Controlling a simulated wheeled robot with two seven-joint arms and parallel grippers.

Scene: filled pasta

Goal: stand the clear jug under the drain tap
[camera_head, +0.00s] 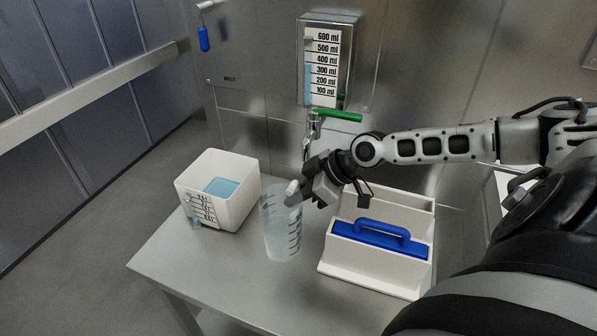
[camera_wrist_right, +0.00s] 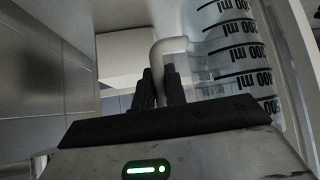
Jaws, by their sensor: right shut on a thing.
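The clear jug (camera_head: 281,232) with dark measuring marks is upright over the steel table, in front and to the left of the tap spout. My right gripper (camera_head: 303,193) is shut on the jug's handle; the wrist view shows the fingers (camera_wrist_right: 161,88) around the pale handle (camera_wrist_right: 168,46), with the jug wall (camera_wrist_right: 232,50) to their right. I cannot tell whether the jug's base touches the table. The drain tap (camera_head: 311,130) has a green lever (camera_head: 338,115) and sits below a wall gauge (camera_head: 321,68) marked in ml. My left gripper is not in view.
A white tub (camera_head: 238,211) with blue liquid and a scale stands left of the jug on the table (camera_head: 208,268). A white caddy (camera_head: 375,273) with a blue-handled block (camera_head: 370,238) stands to the right. A blue pull handle (camera_head: 204,39) hangs at upper left.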

